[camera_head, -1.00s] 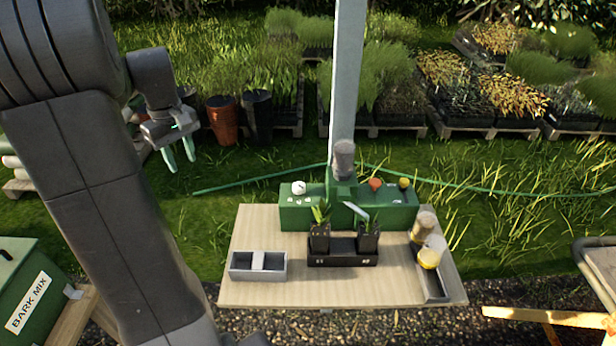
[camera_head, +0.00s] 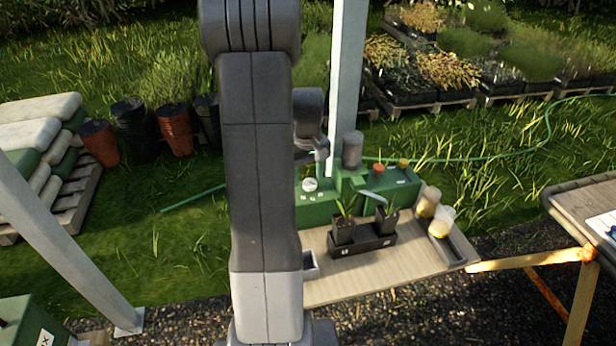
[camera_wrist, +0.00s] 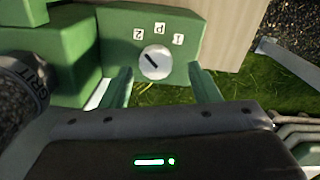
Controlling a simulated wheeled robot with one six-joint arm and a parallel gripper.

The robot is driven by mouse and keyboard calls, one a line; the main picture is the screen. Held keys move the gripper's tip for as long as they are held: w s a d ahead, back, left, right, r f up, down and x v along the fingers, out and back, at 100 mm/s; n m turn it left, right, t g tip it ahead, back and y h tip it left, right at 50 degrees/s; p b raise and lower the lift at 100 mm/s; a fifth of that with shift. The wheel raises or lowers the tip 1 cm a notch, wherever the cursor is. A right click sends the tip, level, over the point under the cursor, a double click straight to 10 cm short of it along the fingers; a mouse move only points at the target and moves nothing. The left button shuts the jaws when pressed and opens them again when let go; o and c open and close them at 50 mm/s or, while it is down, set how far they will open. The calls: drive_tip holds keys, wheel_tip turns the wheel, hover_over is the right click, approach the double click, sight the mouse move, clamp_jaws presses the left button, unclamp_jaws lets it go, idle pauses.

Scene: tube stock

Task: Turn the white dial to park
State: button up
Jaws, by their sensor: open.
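The white dial (camera_wrist: 155,62) sits on the face of a green box (camera_wrist: 185,75) in the wrist view. A dark mark on the dial slants toward the upper left, toward the tile that looks like 2. Small white tiles marked 2, P (camera_wrist: 160,28) and 1 lie in an arc above the dial. My gripper (camera_wrist: 161,72) is open, its green fingers on either side of the dial and seemingly apart from it. In the head view the dial (camera_head: 310,184) shows just below my gripper, which my arm partly hides.
A grey cylinder (camera_head: 352,150) stands on the green box beside the dial, with orange (camera_head: 378,169) and yellow (camera_head: 403,163) knobs to its right. A metal post (camera_head: 348,70) rises behind. Potted plants in a black tray (camera_head: 370,243) stand in front on the wooden table (camera_head: 400,275).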

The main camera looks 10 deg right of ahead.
drive_tip(key=shift+d+f, duration=0.25)
drive_tip(key=shift+f, duration=0.55)
drive_tip(key=c, duration=1)
drive_tip(key=shift+m, duration=0.4)
drive_tip(key=m+b, duration=0.1)
drive_tip(key=m, duration=0.2)
drive_tip(key=shift+m, duration=0.3)
drive_tip(key=shift+m+b, duration=0.35)
drive_tip(key=shift+m, duration=1.85)
drive_tip(key=shift+r, duration=0.1)
